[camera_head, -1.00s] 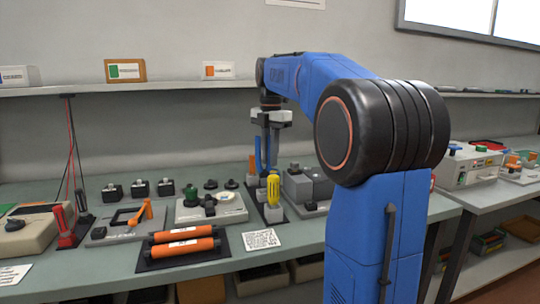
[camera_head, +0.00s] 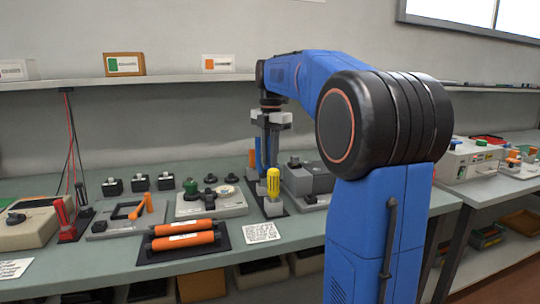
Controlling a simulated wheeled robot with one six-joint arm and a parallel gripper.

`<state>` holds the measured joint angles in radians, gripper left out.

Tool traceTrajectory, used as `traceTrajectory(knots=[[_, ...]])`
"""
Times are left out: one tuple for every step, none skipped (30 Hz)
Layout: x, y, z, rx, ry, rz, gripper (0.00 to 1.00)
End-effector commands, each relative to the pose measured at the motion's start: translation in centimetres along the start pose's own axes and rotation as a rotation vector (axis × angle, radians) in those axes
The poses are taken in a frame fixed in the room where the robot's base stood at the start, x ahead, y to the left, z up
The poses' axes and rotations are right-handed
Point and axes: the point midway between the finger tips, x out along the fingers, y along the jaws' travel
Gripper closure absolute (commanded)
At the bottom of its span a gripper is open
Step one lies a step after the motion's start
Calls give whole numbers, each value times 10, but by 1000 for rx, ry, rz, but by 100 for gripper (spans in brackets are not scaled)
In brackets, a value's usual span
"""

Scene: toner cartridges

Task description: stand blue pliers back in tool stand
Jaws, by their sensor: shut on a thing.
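My gripper (camera_head: 267,150) points down over the back of the bench and is shut on the blue pliers (camera_head: 259,155). The pliers hang upright; only a thin blue strip shows beside the fingers. Below and around them is the tool stand (camera_head: 272,208), a grey block on a dark mat. A yellow-handled screwdriver (camera_head: 273,182) stands upright at its front. An orange-handled tool (camera_head: 252,159) shows behind the pliers. The lower end of the pliers is hidden behind the screwdriver and stand, so I cannot tell whether it is inside a slot.
A grey device with knobs (camera_head: 210,200) stands close left of the stand, and a grey boxy device (camera_head: 308,178) close right. Orange toner cartridges (camera_head: 183,234) lie in front left, beside a printed card (camera_head: 261,232). A wall shelf (camera_head: 130,83) runs behind my arm.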

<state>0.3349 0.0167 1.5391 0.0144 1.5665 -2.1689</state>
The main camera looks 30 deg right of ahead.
Motion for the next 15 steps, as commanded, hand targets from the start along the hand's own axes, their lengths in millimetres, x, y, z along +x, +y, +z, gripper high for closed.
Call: traceTrajectory(knots=[[1,0,0,0,0,0,100],[2,0,0,0,0,0,100],[3,0,0,0,0,0,100],[4,0,0,0,0,0,100],[4,0,0,0,0,0,100],[5,0,0,0,0,-1,100],[6,0,0,0,0,-1,100],[6,0,0,0,1,-1,100],[7,0,0,0,1,-1,100],[7,0,0,0,1,-1,100],[7,0,0,0,0,-1,100],[7,0,0,0,0,-1,100],[7,0,0,0,0,0,100],[7,0,0,0,0,0,100],[7,0,0,0,0,0,100]])
